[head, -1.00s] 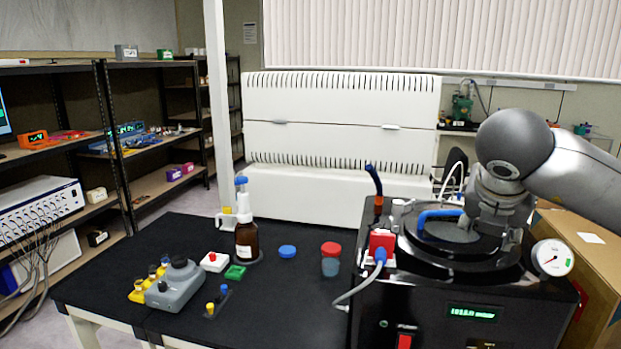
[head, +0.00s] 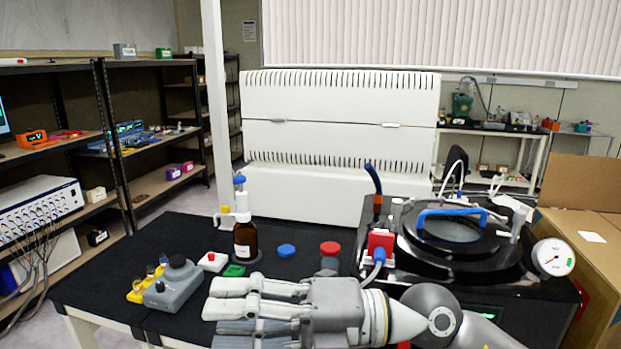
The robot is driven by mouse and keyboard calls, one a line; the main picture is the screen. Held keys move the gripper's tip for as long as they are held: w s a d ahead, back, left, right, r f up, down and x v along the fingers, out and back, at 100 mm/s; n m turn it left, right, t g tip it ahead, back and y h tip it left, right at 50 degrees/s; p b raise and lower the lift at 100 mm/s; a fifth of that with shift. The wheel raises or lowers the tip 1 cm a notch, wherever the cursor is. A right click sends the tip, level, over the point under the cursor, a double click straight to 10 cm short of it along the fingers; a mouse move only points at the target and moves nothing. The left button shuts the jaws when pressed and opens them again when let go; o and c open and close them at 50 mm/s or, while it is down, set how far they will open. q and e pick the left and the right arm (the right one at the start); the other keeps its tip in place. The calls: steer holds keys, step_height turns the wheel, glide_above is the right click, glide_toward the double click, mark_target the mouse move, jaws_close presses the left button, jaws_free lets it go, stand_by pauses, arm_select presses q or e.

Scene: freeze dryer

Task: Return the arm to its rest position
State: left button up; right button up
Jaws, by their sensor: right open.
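My right arm comes in from the lower right, and its gripper (head: 235,305) points left over the front of the black table. The gripper is open and I see nothing between its fingers. It hides part of the table front and the lower front of the freeze dryer. The freeze dryer (head: 400,270) stands at the right with its round lid (head: 447,228) and blue handle (head: 452,212) in plain view, clear of the arm. My left gripper is not in view.
Left of my gripper stand a grey device (head: 174,287) and a white block with a red button (head: 212,261). Behind it are a brown bottle (head: 246,241), a blue cap (head: 286,250) and a red-capped jar (head: 330,249). A cardboard box (head: 590,245) stands at the right.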

steer(key=w+d+r+m+t+y, duration=0.4)
steer(key=w+d+r+m+t, duration=0.15)
steer(key=m+t, duration=0.55)
steer(key=w+d+f+m+t+h, duration=0.45)
steer(key=d+m+t+h, duration=0.45)
steer(key=m, duration=0.4)
steer(key=d+f+m+g+h, duration=0.2)
steer(key=d+f+m+h, duration=0.4)
steer(key=f, duration=0.5)
steer(key=d+f+m+g+h, duration=0.2)
steer(key=d+f+m+h, duration=0.4)
steer(key=f, duration=0.4)
steer(key=s+d+f+g+h, duration=0.1)
steer(key=s+d+f+g, duration=0.2)
steer(key=s+f+g, duration=1.45)
steer(key=s+f+t, duration=0.2)
steer(key=s+f, duration=0.1)
steer(key=f, duration=1.1)
steer(key=s+f+t, duration=0.2)
steer(key=s+f, duration=0.2)
steer(key=f, duration=1.1)
steer(key=s+d+f, duration=0.2)
steer(key=s+f, duration=1.4)
steer(key=shift+s+d+f+n+g, duration=0.25)
steer(key=shift+s+f+n+g, duration=0.1)
steer(key=shift+n+g, duration=0.1)
